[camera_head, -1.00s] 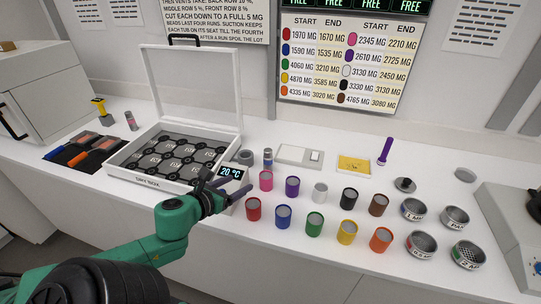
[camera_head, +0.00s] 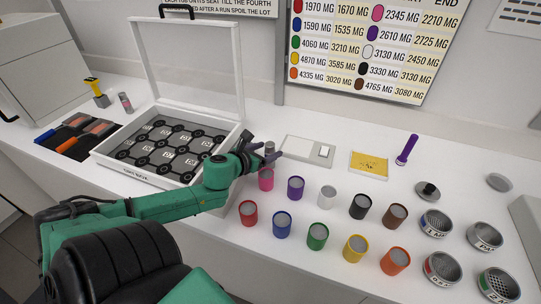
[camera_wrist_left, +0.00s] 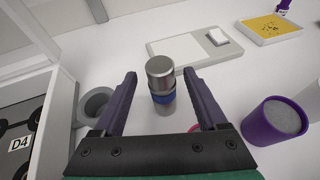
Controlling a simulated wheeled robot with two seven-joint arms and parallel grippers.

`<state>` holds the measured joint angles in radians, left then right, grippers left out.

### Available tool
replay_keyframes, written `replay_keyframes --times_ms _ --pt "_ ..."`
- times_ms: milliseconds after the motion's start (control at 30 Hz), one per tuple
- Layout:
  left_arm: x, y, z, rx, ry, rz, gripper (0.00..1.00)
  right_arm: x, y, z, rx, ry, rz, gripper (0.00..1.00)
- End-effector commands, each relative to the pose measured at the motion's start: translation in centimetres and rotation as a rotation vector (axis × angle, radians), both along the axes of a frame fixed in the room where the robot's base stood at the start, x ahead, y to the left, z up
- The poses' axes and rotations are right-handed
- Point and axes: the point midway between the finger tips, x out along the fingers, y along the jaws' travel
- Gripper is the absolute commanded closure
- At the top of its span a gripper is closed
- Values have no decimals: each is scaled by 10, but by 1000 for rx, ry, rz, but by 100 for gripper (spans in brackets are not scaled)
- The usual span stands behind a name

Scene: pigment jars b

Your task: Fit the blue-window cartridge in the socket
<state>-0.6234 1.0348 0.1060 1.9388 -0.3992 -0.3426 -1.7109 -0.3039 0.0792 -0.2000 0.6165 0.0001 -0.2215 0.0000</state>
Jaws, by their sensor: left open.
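The blue-window cartridge (camera_wrist_left: 161,86) is a small upright metal cylinder with a silver cap and a blue band. Its top also shows in the head view (camera_head: 269,147), beside the dry box. My left gripper (camera_head: 264,158) is open, with one finger on each side of the cartridge in the left wrist view; I see gaps on both sides. A grey round holder with a hole (camera_wrist_left: 96,104), apparently the socket, stands just left of the cartridge in that view. It is hidden behind my gripper in the head view. My right gripper is not in view.
The open dry box (camera_head: 191,178) with dark round-cornered tiles stands at left. A pink jar (camera_head: 266,181) and a purple jar (camera_head: 296,188) stand close to the gripper, with several other coloured jars to the right. Another cartridge (camera_head: 125,103) stands far left.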

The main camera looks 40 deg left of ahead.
Motion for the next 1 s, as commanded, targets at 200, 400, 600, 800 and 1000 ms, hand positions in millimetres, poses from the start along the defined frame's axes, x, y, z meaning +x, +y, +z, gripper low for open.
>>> replay_keyframes --times_ms 200,400,600,800,1000 --pt "26 2 -11 -2 -5 2 25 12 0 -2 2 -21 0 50" --pt "44 3 -20 -1 -2 0 25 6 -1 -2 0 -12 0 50" --pt "44 3 -22 0 1 -1 25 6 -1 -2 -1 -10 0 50" --pt "44 3 -22 0 1 -1 90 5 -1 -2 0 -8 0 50" --pt "44 3 -22 0 0 -1 100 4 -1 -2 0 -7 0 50"
